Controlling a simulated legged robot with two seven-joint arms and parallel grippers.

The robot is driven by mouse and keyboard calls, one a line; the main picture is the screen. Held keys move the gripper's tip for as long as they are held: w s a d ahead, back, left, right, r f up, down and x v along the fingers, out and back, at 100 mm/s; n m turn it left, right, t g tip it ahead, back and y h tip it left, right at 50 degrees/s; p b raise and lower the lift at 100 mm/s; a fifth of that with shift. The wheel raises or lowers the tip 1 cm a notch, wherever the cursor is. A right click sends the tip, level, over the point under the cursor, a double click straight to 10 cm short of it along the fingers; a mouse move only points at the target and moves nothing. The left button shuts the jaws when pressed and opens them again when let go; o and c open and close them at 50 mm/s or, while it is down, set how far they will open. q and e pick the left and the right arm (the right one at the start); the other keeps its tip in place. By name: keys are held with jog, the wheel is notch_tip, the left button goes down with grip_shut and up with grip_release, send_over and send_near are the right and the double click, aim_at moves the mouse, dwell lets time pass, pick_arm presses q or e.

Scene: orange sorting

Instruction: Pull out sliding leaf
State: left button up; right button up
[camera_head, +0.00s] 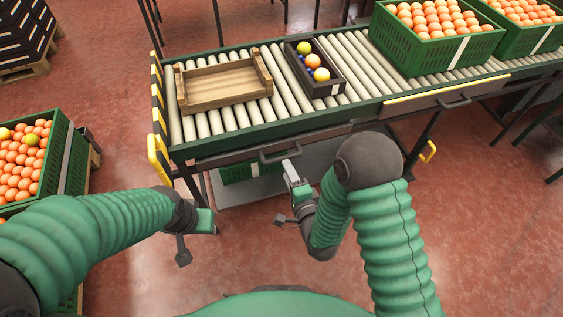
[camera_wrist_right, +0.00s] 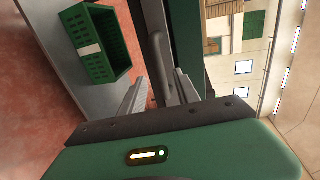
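The sliding leaf (camera_head: 235,157) is a dark panel under the front edge of the roller conveyor, at its left part. Its dark bar handle (camera_head: 281,155) sticks out toward me. My right gripper (camera_head: 290,171) is just in front of this handle. In the right wrist view, the two grey fingers of the right gripper (camera_wrist_right: 158,96) are apart, with the handle bar (camera_wrist_right: 158,60) showing between them. I cannot tell whether they touch it. My left gripper (camera_head: 210,222) hangs low at the left, away from the leaf; its fingers are not clear.
The roller conveyor (camera_head: 355,85) carries a wooden tray (camera_head: 222,101), a small dark box (camera_head: 327,89) with fruit, and green crates (camera_head: 437,52) of oranges. A second handle (camera_head: 454,101) is at the right. A green crate (camera_wrist_right: 98,45) is below. Another orange crate stands left.

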aim_at(283, 156)
jog(key=x, duration=0.2)
jog(key=b+x, duration=0.1)
jog(key=x, duration=0.3)
jog(key=shift+w+d+f+b, duration=0.15)
jog(key=shift+w+d+b, duration=0.15)
jog(key=shift+w, duration=0.05)
jog(key=shift+w+a, duration=0.15)
jog(key=shift+w, duration=0.1)
jog(key=shift+a, duration=0.15)
grip_shut()
jog(key=shift+s+d+f, duration=0.1)
jog(key=shift+d, duration=0.1)
dwell(0.4)
